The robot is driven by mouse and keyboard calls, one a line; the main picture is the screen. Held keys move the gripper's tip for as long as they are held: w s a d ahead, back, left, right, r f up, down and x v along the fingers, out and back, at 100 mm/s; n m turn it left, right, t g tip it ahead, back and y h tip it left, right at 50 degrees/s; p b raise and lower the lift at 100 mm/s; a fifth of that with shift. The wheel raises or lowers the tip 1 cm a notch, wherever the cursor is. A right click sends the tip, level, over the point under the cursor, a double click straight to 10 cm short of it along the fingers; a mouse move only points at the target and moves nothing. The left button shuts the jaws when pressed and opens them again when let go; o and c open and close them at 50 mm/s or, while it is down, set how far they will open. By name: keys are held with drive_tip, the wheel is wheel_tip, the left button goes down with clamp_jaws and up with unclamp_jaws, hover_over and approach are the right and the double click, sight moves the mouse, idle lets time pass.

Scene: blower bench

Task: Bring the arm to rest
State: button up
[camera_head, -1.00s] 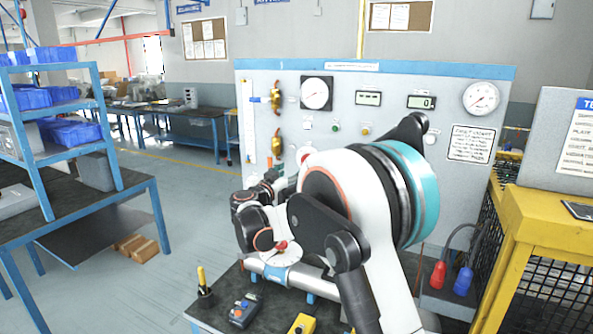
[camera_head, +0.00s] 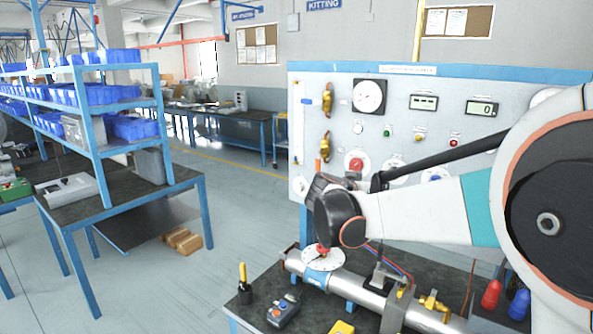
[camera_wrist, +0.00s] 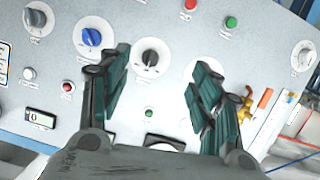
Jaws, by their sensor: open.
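My gripper (camera_wrist: 160,78) is open in the wrist view, with two dark green ribbed fingers spread apart and nothing between them. It faces the grey control panel (camera_wrist: 105,105), which appears tilted there. A black knob (camera_wrist: 150,57) shows between the fingers, and a blue knob (camera_wrist: 91,37) is to the left. In the head view my arm reaches in from the right, across the front of the panel (camera_head: 385,145). Its wrist is in front of the panel's lower left part; the fingers are hard to make out there.
Below my wrist, a metal pipe with a white round dial (camera_head: 323,258) lies on the dark bench (camera_head: 292,322). A control box (camera_head: 283,311) and a yellow-handled tool (camera_head: 243,285) are at its left. A blue shelf table (camera_head: 120,196) stands left, with open floor (camera_head: 240,205) between.

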drive_tip(key=s+d+f+n+g+y+b, duration=0.1)
drive_tip(key=s+d+f+n+g+y, duration=0.15)
drive_tip(key=s, duration=0.85)
drive_tip(key=s+d+f+n+g+y+b, duration=0.1)
drive_tip(key=s+d+f+y+b, duration=0.15)
drive_tip(key=s, duration=0.95)
drive_tip(key=s+a+f+n+y, duration=0.1)
drive_tip(key=s+a+f+y, duration=0.1)
drive_tip(key=s+f, duration=0.3)
drive_tip(key=s+a+f+n+y+b, duration=0.1)
drive_tip(key=s+f, duration=0.5)
drive_tip(key=s, duration=0.6)
drive_tip(key=a+y, duration=0.1)
drive_tip(key=a, duration=0.1)
drive_tip(key=shift+s+a+n, duration=0.25)
drive_tip(key=shift+a+n, duration=0.1)
drive_tip(key=shift+a, duration=0.05)
drive_tip(key=shift+g, duration=0.25)
